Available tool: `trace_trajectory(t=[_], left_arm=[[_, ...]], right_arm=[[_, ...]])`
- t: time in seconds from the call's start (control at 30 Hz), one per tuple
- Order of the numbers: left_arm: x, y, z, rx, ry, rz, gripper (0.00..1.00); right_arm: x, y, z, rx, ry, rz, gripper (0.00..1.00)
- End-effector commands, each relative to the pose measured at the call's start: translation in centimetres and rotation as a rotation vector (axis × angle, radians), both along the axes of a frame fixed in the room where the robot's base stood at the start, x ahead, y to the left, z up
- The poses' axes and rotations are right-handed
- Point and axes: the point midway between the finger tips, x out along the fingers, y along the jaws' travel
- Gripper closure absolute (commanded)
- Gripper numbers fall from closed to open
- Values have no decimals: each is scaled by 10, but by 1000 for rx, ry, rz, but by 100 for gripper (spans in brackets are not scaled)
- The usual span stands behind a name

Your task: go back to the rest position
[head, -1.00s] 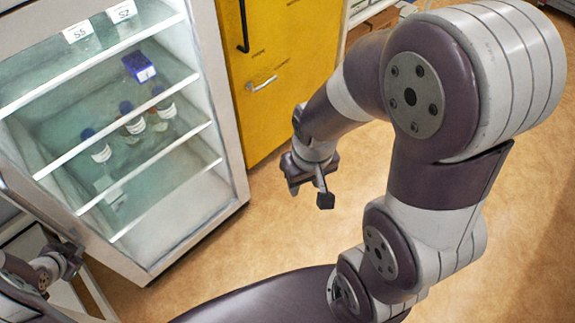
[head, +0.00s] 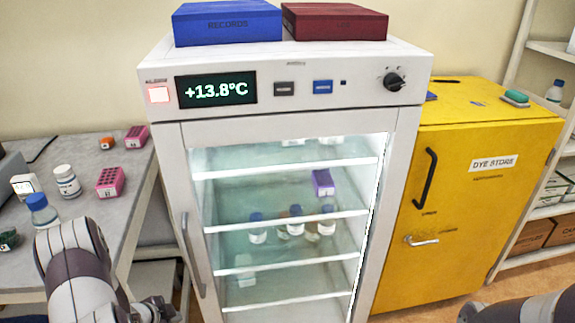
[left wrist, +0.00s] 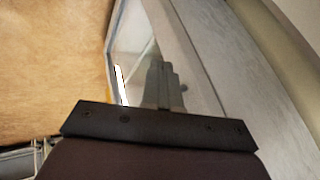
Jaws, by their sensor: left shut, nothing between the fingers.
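My left arm comes in at the lower left of the head view. Its gripper (head: 152,311) is at the bottom edge, in front of the fridge's lower left corner, partly cut off. In the left wrist view the fingers (left wrist: 164,84) are together, with nothing between them. A pale panel and the tan floor show beyond them. Only a dark piece of my right arm shows at the bottom right of the head view; its gripper is out of the picture.
The white fridge (head: 290,127) stands ahead, with bottles on its shelves and a handle (head: 190,255) at left. A grey bench (head: 100,215) with bottles and racks is at left, close to my left arm. A yellow cabinet (head: 465,220) stands right.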

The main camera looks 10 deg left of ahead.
Motion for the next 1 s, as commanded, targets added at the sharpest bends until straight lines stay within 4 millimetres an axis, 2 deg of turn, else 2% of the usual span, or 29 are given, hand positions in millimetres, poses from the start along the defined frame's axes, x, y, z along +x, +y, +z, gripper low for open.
trace_trajectory(t=[0.07, 0.1, 0.13, 0.17, 0.2, 0.27, 0.33, 0.4, 0.5, 0.6, 0.73, 1.0], left_arm=[[-23, 6, -13, -34, 117, 161, 100], [-45, 10, -15, -58, 215, 317, 100], [-58, 12, -1, -70, 289, 453, 100], [-69, 6, 22, -79, 359, 583, 100], [-78, -10, 60, -90, 437, 734, 100], [-87, -42, 106, -108, 515, 890, 100], [-96, -84, 157, -136, 570, 1009, 100], [-104, -127, 204, -169, 601, 1068, 100], [-111, -180, 258, -212, 595, 1043, 100], [-105, -212, 294, -228, 529, 931, 100], [-98, -229, 307, -222, 494, 848, 100], [-98, -230, 304, -218, 495, 841, 100]], right_arm=[[0, 0, 0, 0, 0, 0, 57], [0, 0, 0, 0, 0, 0, 57], [0, 0, 6, 0, 0, 0, 57], [0, 0, 16, 0, 1, 0, 57], [0, 0, 30, 0, 1, 0, 57], [0, 0, 44, 0, -1, 0, 57], [0, 0, 61, 0, -1, 0, 57], [0, 0, 78, 0, 0, 0, 57], [0, 0, 99, 0, 0, 0, 57], [0, 0, 112, 0, 0, 0, 57], [0, 0, 116, 0, 0, 0, 57], [0, 0, 113, 0, 0, 0, 57]])
